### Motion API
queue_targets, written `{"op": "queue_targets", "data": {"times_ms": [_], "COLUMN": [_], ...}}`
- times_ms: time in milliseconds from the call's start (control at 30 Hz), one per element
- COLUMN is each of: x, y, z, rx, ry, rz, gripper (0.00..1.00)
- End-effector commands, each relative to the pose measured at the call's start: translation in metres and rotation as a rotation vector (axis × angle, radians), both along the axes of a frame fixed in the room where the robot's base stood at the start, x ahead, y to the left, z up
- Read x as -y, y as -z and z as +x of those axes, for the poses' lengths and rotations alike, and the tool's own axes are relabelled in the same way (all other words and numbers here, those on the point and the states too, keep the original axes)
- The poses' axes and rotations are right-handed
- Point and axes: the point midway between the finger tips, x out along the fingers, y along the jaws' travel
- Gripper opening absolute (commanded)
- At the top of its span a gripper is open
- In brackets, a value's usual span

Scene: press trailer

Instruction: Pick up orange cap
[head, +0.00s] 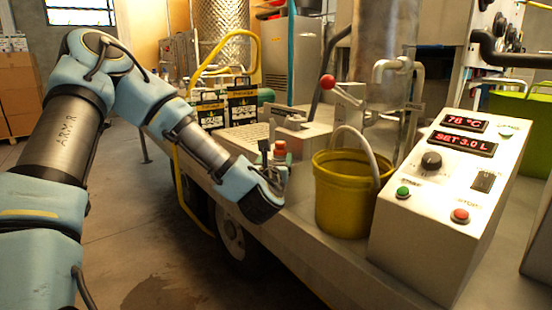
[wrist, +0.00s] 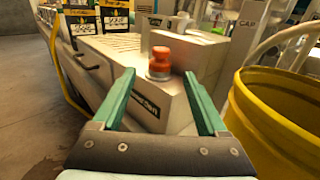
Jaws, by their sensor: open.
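The orange cap (wrist: 160,60) stands upright on a light surface in the wrist view, and shows between my two green fingers a little ahead of their tips. In the head view the orange cap (head: 280,149) is small and sits just beyond my gripper (head: 274,165). In the wrist view my gripper (wrist: 158,90) is open and empty, one finger on each side of the cap's line. I cannot tell whether the fingertips reach beside the cap.
A yellow bucket (head: 343,205) stands close to the right of my gripper, and its rim (wrist: 245,95) fills the wrist view's right side. A control panel (head: 445,175) is further right. Black and yellow boxes (head: 242,100) stand behind. A red-knobbed lever (head: 328,82) rises behind the cap.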

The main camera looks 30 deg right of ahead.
Motion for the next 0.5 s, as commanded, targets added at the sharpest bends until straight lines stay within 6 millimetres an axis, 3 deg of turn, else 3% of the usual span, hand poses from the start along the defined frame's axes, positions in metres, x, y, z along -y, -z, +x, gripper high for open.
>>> {"op": "queue_targets", "data": {"times_ms": [133, 500], "x": [0.013, 0.035], "y": [-0.002, -0.007], "z": [0.02, 0.049], "rx": [0.002, 0.004], "ry": [-0.002, 0.0], "rz": [0.002, 0.004], "gripper": [0.76, 0.76]}}
